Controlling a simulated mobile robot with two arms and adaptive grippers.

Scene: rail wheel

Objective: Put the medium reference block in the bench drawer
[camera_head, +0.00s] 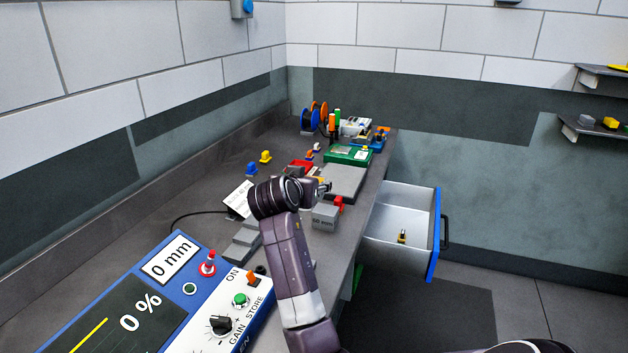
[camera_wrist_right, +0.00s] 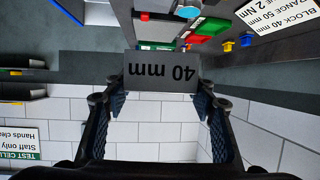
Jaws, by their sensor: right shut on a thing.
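A grey block marked "40 mm" (camera_wrist_right: 162,75) sits between the fingertips of my right gripper (camera_wrist_right: 160,100) in the right wrist view, its label upside down. The gripper is shut on it. In the head view my right arm reaches over the bench and its wrist hides most of the gripper. A grey block with a partly readable "mm" label (camera_head: 325,218) shows just right of the wrist; I cannot tell whether it is held. My left gripper is not in view.
Grey stepped blocks (camera_head: 243,243) lie left of my arm. A blue control panel (camera_head: 150,305) fills the front left of the bench. A grey plate (camera_head: 343,181), a green case (camera_head: 349,155) and spools (camera_head: 311,118) stand farther back. The space above the drawer is clear.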

